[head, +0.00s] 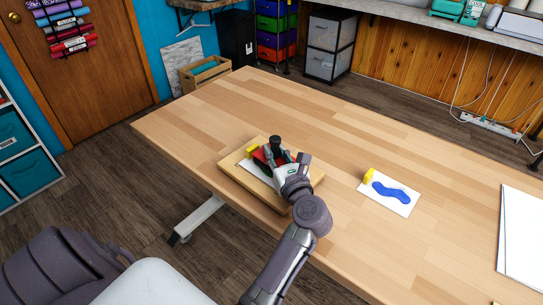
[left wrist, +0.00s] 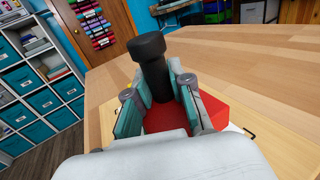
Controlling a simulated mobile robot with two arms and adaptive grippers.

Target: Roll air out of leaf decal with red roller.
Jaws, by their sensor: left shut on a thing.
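The red roller (head: 260,156) has a red body and a black upright handle (head: 275,141). In the left wrist view the handle (left wrist: 152,70) stands between my fingers, with the red body (left wrist: 165,118) below. My left gripper (head: 279,157) is shut on the roller, over the wooden board (head: 228,167). A white sheet (head: 249,171) lies on the board under the roller. A bit of dark green, seemingly the leaf decal (head: 265,171), shows beside the roller; most of it is hidden. I cannot tell whether the roller touches it. My right gripper is out of view.
A small yellow object (head: 252,151) is at the board's far left side. White sheets (head: 522,240) lie at the right. The far table (head: 230,105) is clear.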

